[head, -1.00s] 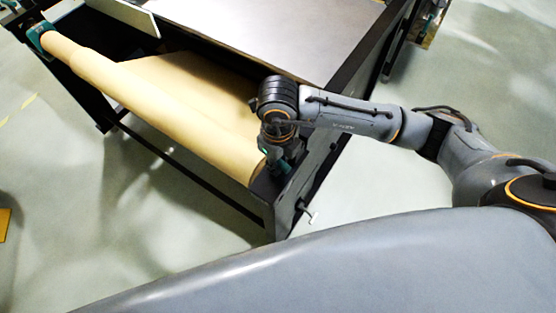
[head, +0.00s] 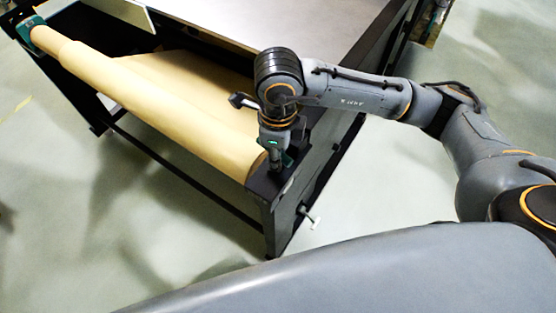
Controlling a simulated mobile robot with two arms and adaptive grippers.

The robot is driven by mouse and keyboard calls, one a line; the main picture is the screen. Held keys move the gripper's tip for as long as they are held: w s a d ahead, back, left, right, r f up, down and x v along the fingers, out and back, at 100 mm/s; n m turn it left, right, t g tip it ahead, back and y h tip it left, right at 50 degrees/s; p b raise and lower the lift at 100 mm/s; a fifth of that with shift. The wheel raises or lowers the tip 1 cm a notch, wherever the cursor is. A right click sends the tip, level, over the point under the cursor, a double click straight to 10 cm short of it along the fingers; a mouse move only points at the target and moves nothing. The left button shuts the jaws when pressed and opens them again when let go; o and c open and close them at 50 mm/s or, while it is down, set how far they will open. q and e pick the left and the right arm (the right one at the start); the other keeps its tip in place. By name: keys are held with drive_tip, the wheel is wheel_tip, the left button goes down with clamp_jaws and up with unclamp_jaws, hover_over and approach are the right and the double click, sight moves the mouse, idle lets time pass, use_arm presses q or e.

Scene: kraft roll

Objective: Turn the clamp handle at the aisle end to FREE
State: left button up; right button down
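The brown kraft roll (head: 150,100) lies across the front of the bench. A teal clamp (head: 30,28) holds its far end. At the near end, a teal and dark clamp (head: 287,160) sits on the black end frame, largely covered by my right gripper (head: 274,165). That gripper points down over the clamp, close to the roll's end. Its fingers are small and blend with the clamp, so I cannot tell whether they hold anything. The clamp's handle and any FREE marking cannot be made out. My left gripper is not in view.
The bench top (head: 270,25) is bare behind the roll. A small pale T-shaped handle (head: 312,218) sticks out low from the end frame (head: 285,215). A dark crossbar (head: 180,175) runs under the roll. The floor (head: 90,250) in front is clear.

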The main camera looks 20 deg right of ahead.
drive_tip(key=shift+n+b, duration=0.4)
drive_tip(key=shift+n, duration=0.1)
drive_tip(key=c, duration=1)
unclamp_jaws()
drive_tip(key=shift+o, duration=0.2)
wheel_tip(320, 180, up, 12)
